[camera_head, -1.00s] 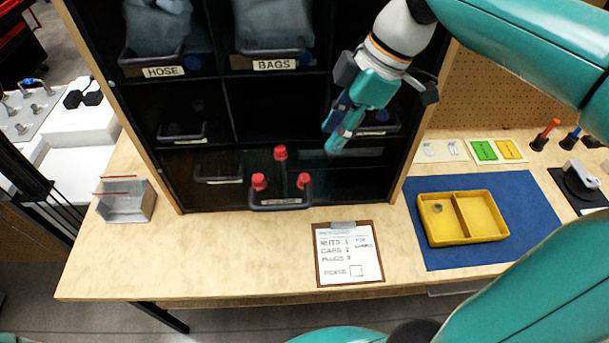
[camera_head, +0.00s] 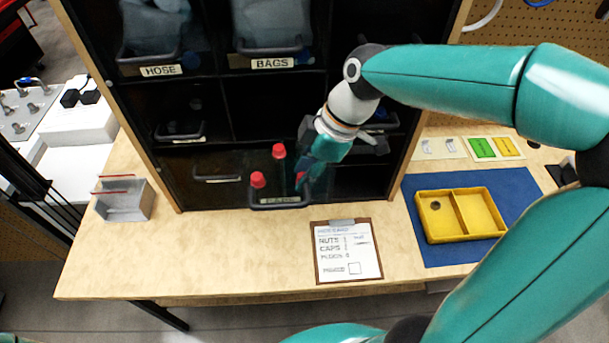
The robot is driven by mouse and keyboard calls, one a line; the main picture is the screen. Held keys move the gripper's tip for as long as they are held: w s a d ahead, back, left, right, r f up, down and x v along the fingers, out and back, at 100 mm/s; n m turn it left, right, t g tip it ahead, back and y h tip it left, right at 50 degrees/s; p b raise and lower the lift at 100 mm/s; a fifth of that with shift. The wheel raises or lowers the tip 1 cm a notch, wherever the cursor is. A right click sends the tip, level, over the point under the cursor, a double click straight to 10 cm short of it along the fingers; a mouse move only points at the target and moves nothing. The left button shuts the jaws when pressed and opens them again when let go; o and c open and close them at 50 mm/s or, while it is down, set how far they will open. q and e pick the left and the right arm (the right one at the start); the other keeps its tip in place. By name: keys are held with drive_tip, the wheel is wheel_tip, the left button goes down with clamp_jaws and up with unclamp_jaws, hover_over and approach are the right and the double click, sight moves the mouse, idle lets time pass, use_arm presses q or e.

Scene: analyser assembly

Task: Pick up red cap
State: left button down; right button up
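Red caps stand in the lower bin of the dark shelf: one at the back (camera_head: 278,150), one at the front left (camera_head: 257,180), and one at the front right (camera_head: 300,177), mostly covered by my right gripper. The bin (camera_head: 280,203) has a dark front rim with a label. My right gripper (camera_head: 303,174) reaches into the shelf from the right, with its fingertips at the front-right cap. Whether the fingers are closed on it is hidden by their overlap. My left gripper is not in view.
A yellow two-part tray (camera_head: 448,217) stands on a blue mat (camera_head: 415,254) at the right, with a small dark ring in its left compartment. A clipboard (camera_head: 347,252) lies in front of the shelf. The bench's front left is clear.

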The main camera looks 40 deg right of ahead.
drive_tip(key=c, duration=0.4)
drive_tip(key=shift+o, duration=0.2)
drive_tip(key=shift+r, duration=0.1)
